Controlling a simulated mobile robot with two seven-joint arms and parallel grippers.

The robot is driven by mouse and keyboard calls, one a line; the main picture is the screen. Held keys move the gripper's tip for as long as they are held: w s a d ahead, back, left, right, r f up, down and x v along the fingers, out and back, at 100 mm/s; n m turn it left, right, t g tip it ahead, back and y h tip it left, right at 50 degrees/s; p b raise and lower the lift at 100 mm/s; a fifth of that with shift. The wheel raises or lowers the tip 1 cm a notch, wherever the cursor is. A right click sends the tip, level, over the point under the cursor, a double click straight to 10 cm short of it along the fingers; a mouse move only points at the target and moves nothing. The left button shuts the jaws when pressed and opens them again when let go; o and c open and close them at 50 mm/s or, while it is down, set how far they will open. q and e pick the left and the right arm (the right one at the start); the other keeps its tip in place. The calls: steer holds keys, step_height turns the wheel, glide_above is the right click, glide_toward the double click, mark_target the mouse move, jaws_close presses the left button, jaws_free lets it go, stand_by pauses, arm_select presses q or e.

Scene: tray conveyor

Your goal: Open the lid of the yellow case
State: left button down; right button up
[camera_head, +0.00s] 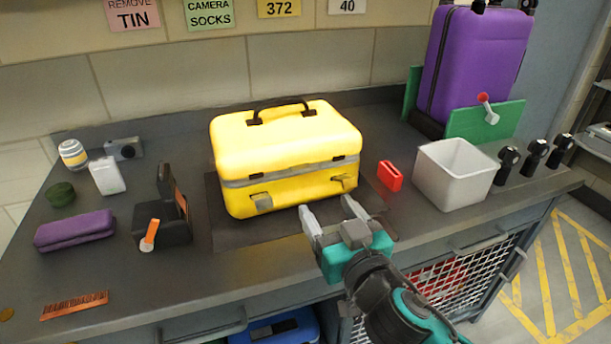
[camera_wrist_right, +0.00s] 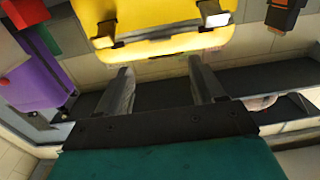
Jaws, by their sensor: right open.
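The yellow case (camera_head: 285,150) stands on a dark mat on the counter, with its lid closed, a black handle on top and two grey latches on the front. In the head view the latches are at its left (camera_head: 261,202) and right (camera_head: 343,183). My right gripper (camera_head: 331,208) is open and empty just in front of the case, below the right latch and apart from it. In the right wrist view the case (camera_wrist_right: 160,22) fills the top, with both latches beyond the open fingers (camera_wrist_right: 160,82). My left gripper is not in view.
A red block (camera_head: 390,176) and a white bin (camera_head: 455,174) stand right of the case. A purple suitcase (camera_head: 476,60) stands behind the bin. On the left are a black device with an orange lever (camera_head: 162,222), a purple case (camera_head: 75,230) and a camera (camera_head: 124,148).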

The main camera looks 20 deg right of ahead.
mark_target(302, 171)
steer(key=w, duration=1.1)
steer(key=shift+a, duration=0.35)
jaws_close()
